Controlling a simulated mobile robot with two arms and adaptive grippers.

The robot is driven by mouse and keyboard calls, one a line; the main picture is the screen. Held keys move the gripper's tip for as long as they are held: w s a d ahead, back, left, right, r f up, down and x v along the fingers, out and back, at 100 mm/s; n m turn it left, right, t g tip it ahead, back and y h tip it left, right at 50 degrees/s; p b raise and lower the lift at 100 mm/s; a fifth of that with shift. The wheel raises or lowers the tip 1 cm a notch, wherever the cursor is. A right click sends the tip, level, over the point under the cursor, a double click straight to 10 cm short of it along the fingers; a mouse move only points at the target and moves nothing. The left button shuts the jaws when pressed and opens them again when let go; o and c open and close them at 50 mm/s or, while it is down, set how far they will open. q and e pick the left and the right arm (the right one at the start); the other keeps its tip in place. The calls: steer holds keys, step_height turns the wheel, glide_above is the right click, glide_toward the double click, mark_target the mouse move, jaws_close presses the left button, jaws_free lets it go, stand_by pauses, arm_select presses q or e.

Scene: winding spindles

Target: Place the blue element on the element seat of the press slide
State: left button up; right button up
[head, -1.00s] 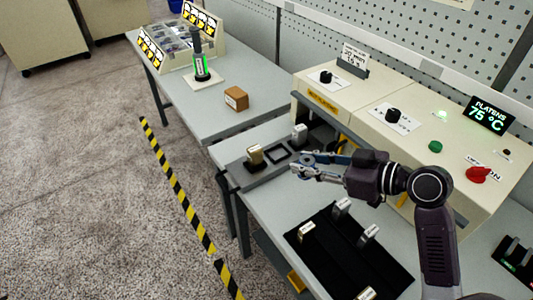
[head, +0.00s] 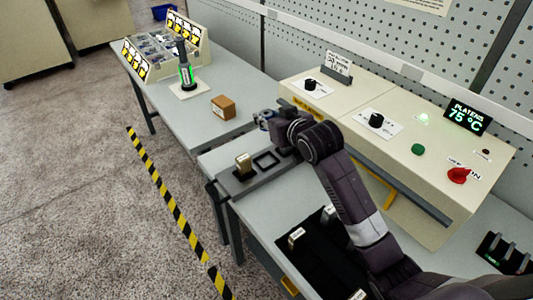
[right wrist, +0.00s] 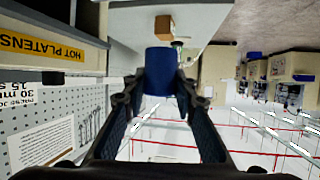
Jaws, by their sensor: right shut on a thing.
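The blue element (right wrist: 160,70) is a blue cylinder between the fingertips of my right gripper (right wrist: 158,90) in the right wrist view. The gripper is shut on it. In the head view, my right gripper (head: 264,119) is beyond the far end of the press slide, above the table, and the element is mostly hidden there. The dark grey press slide (head: 234,186) lies on the near table. It carries a square black-rimmed seat (head: 266,160) that looks empty and a gold-topped block (head: 243,163) to its left. My right arm hides the slide's right end. My left gripper is out of view.
The cream press housing (head: 420,185) with knobs and a 75 °C display (head: 468,117) stands right of the slide. A brown block (head: 223,107) and a green-lit tool (head: 186,72) stand on the far table. A black mat (head: 310,255) lies nearer, partly under my arm.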

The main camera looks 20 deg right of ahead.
step_height(320, 180, down, 14)
steer(key=shift+f+p, duration=0.1)
steer(key=shift+p, duration=0.65)
steer(key=o, duration=1.2)
steer(key=shift+c, duration=0.2)
steer(key=b+v, duration=0.1)
steer(key=v, duration=1.1)
